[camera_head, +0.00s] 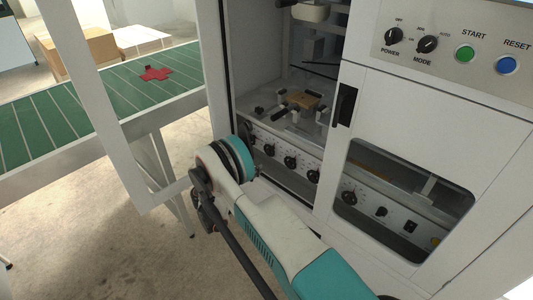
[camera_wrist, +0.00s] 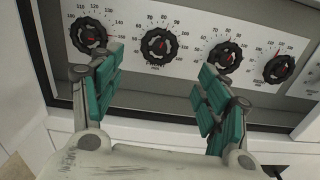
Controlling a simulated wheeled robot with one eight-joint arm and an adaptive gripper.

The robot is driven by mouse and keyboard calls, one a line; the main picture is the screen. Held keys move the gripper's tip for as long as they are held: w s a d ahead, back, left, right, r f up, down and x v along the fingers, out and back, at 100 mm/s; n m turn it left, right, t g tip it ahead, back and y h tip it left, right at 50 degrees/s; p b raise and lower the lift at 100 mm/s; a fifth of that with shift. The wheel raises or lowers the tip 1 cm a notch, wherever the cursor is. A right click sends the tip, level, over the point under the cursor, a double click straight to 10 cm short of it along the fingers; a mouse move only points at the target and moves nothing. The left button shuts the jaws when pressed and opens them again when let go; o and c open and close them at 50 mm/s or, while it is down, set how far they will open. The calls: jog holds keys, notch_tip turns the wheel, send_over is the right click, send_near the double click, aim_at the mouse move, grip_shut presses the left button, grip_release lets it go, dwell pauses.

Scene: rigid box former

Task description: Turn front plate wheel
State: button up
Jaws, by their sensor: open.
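A row of black toothed wheels with numbered dials and red pointers sits on a light panel inside the machine. In the wrist view, one wheel (camera_wrist: 159,46) lies ahead between my fingertips, with others at the left (camera_wrist: 88,35), right (camera_wrist: 225,56) and far right (camera_wrist: 279,69). I cannot read which one is the front plate wheel. My gripper (camera_wrist: 158,63) is open and empty, its green-padded fingers pointing at the panel. The left fingertip overlaps the leftmost wheel's lower edge in view; contact cannot be told. In the head view my wrist hides the gripper; some wheels (camera_head: 291,162) show beside it.
The opening is bounded by a white door frame (camera_head: 139,206) at left and a front panel with a black handle (camera_head: 345,104) at right. A fixture (camera_head: 302,101) stands above the wheels. A green conveyor (camera_head: 60,115) with a red cross-shaped piece (camera_head: 155,73) lies left.

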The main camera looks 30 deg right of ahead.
aim_at(268, 151)
jog(key=b+x, duration=0.1)
jog(key=x, duration=0.9)
jog(key=shift+w+d, duration=0.1)
jog(key=shift+d, duration=0.1)
jog(key=shift+c, duration=0.6)
jog(key=c, duration=0.9)
